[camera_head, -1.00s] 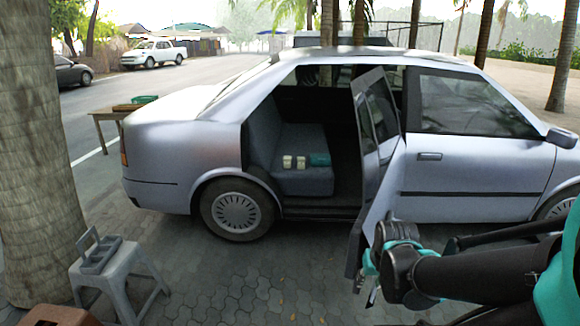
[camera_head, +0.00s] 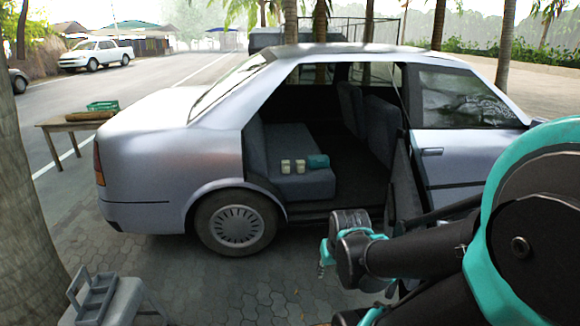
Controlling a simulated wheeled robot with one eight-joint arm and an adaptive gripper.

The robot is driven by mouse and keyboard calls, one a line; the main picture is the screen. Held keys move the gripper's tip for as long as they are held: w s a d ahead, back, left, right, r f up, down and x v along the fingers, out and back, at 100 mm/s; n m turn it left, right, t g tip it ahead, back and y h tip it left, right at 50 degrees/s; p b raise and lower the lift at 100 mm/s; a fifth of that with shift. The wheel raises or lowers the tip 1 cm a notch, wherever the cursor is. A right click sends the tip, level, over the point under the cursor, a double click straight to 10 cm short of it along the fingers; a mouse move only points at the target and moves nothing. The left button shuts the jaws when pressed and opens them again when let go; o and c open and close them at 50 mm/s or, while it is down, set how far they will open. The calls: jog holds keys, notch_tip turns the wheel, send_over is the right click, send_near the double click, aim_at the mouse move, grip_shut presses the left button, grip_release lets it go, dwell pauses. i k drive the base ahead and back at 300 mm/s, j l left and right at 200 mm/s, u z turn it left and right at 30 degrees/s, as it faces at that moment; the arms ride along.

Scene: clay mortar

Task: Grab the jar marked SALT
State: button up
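Two small pale jars, a left one (camera_head: 285,166) and a right one (camera_head: 300,166), stand side by side on the rear seat (camera_head: 306,186) of the silver car (camera_head: 160,165). Their labels are too small to read, so I cannot tell which is marked SALT. A teal item (camera_head: 318,161) lies just right of them. My gripper (camera_head: 325,260) is outside the car, below and right of the jars, and apart from them. It is small and partly hidden by my wrist, so its opening is unclear.
The rear door (camera_head: 405,190) stands open at the right of the doorway, close to my arm. A grey stool with a tray (camera_head: 97,296) is at the lower left, near a tree trunk (camera_head: 30,220). A wooden table (camera_head: 75,124) stands behind the car.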

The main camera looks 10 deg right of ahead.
aim_at(300, 164)
jog(key=i+j, duration=0.15)
jog(key=i, duration=0.3)
jog(key=i+j, duration=0.15)
jog(key=i, duration=0.3)
jog(key=i+j, duration=0.15)
jog(key=i, duration=0.35)
jog(key=i+l, duration=0.25)
jog(key=i, duration=0.2)
jog(key=i+l, duration=0.3)
jog(key=i, duration=0.15)
jog(key=i+l, duration=0.25)
jog(key=i, duration=0.2)
jog(key=j+z, duration=0.25)
jog(key=j, duration=0.25)
jog(key=j+z, duration=0.25)
jog(key=j, duration=0.2)
